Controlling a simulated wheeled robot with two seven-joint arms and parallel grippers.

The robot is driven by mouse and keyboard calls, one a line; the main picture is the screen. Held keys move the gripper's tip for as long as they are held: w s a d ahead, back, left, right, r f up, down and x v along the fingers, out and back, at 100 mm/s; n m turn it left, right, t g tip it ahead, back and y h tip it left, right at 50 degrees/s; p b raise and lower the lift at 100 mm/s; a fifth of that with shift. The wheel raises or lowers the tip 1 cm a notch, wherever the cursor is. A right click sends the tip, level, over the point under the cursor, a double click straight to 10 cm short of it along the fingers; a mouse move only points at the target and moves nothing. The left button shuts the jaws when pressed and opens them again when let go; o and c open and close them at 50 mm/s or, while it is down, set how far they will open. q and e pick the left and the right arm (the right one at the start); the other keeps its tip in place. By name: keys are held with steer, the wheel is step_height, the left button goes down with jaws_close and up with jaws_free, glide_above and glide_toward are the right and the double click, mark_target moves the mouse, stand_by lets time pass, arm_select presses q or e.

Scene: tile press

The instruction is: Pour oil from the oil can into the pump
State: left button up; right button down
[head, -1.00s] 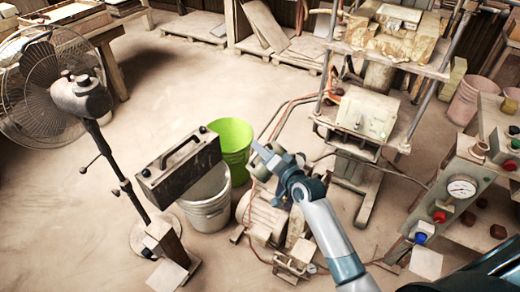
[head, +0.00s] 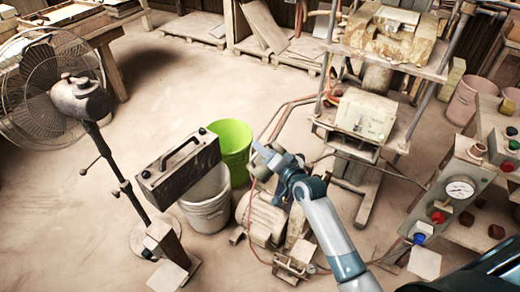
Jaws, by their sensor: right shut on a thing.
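My right gripper (head: 268,157) is above the beige pump and motor unit (head: 263,218) on the floor at the middle, and hides part of it. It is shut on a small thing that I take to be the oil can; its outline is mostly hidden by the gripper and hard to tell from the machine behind. I cannot see a spout clearly, nor any oil flowing. The pump's filling opening cannot be made out. My left gripper is not in view.
A green bucket (head: 233,140) and a white bucket (head: 206,209) stand left of the pump. A dark metal box with a handle (head: 178,170) is by the white bucket. A fan (head: 80,97) stands at left, the press (head: 365,115) and a gauge panel (head: 460,188) at right.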

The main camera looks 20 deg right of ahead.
arm_select(q)
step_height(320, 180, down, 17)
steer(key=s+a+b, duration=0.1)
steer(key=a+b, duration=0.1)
steer(key=b, duration=1.4)
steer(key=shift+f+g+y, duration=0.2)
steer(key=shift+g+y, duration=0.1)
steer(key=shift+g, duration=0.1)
arm_select(e)
steer(key=s+a+f+n+t+h, duration=0.1)
steer(key=a+f+n, duration=0.5)
steer(key=f, duration=0.6)
steer(key=shift+s+a, duration=0.15)
steer(key=shift+s, duration=0.35)
steer(key=shift+f, duration=0.1)
